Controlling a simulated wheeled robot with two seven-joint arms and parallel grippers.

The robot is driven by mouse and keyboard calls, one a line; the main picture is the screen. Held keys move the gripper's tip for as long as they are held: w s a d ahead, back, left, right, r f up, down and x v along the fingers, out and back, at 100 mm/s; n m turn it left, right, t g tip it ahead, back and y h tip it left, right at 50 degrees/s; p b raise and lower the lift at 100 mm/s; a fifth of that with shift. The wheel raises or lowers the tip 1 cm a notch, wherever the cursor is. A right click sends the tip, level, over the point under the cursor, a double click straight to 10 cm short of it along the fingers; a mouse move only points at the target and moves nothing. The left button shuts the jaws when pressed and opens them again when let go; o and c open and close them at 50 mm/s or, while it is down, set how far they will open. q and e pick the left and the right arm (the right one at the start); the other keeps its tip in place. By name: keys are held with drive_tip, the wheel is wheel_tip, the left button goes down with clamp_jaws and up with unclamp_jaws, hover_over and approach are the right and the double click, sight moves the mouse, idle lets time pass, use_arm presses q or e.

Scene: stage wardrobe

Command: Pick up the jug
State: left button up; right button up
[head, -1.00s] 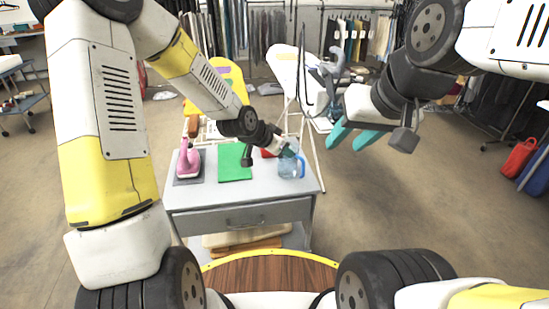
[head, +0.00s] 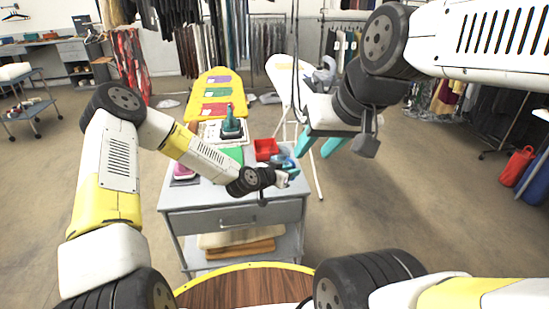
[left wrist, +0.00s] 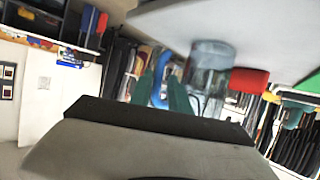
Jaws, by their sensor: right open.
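The jug (head: 287,161) is clear and bluish and stands at the right end of the grey table (head: 235,193); my left gripper partly hides it in the head view. In the left wrist view the jug (left wrist: 210,62) is blurred, with its blue handle (left wrist: 161,90) in line with the gap between my green fingers. My left gripper (left wrist: 163,85) has its fingers apart, close to the handle; contact cannot be told. In the head view my left gripper (head: 287,172) is at the jug. My right gripper (head: 321,146) is open and empty, in the air right of the table.
A red bin (head: 266,149) stands just behind the jug, and a green mat (head: 231,154) lies to its left. A pink iron (head: 183,171) is at the table's left. Ironing boards (head: 216,93) stand behind.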

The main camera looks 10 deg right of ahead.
use_arm(q)
drive_tip(key=x, duration=0.5)
drive_tip(key=shift+s, duration=0.15)
clamp_jaws()
idle(1.2)
